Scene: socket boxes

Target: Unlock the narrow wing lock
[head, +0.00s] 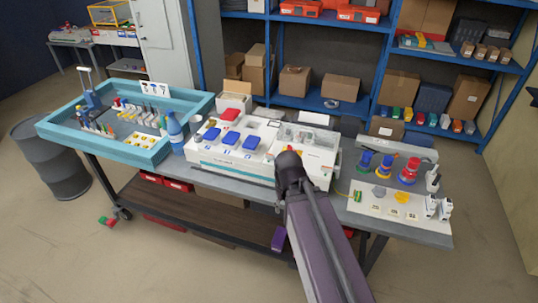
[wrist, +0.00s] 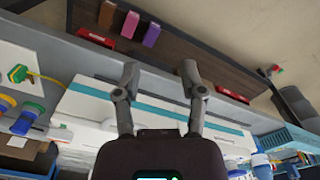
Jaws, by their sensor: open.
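My gripper (wrist: 159,72) is open and empty, its two fingers spread apart in the wrist view. In the head view my dark arm reaches over the front right part of a long white socket box (head: 222,163) on the workbench. The box also shows below the fingers in the wrist view (wrist: 86,106). It carries several blue covers (head: 251,143), a red cover (head: 230,114) and a clear-covered section (head: 297,133) at its right. I cannot make out the narrow wing lock in either view; my arm hides part of the box's right side.
A turquoise tray (head: 140,157) with small parts and a blue bottle (head: 175,130) stand left of the box. A white board (head: 385,207) with coloured plugs lies to the right. Blue shelves (head: 330,108) with cartons stand behind. The bench's front edge (head: 240,183) is largely bare.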

